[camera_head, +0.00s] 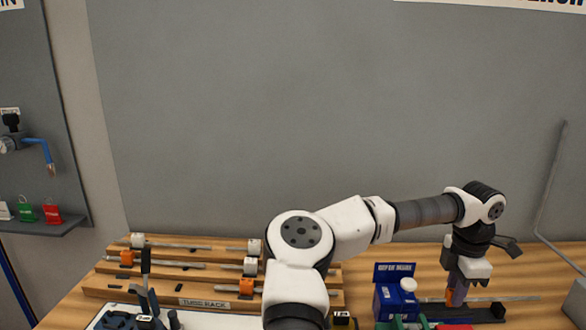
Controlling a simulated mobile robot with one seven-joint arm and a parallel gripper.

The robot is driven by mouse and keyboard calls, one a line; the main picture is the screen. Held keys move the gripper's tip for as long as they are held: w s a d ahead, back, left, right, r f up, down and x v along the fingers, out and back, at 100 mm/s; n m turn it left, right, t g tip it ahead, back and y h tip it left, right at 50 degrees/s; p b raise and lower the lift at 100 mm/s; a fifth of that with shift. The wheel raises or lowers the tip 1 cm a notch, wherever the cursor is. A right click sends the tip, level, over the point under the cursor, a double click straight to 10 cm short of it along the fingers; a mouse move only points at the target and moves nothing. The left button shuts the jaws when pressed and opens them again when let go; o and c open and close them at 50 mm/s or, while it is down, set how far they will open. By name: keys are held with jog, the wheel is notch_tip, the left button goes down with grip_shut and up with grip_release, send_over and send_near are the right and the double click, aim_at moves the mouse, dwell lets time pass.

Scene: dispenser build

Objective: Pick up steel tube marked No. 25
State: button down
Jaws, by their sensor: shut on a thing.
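My gripper (458,290) points down at the right of the bench, at the end of my outstretched arm. It is shut on a thin grey steel tube (515,298) with an orange collar (449,296). The tube lies level, low over the bench top. Whether it touches the bench or a support cannot be told. No number can be read on it, so whether it is No. 25 cannot be told.
A wooden tube rack (190,291) at the left holds several steel tubes with white or orange collars. A black vise-like tool (147,305) is at front left.

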jog(key=shift+r+p, duration=2.1)
jog(key=shift+r, duration=0.85)
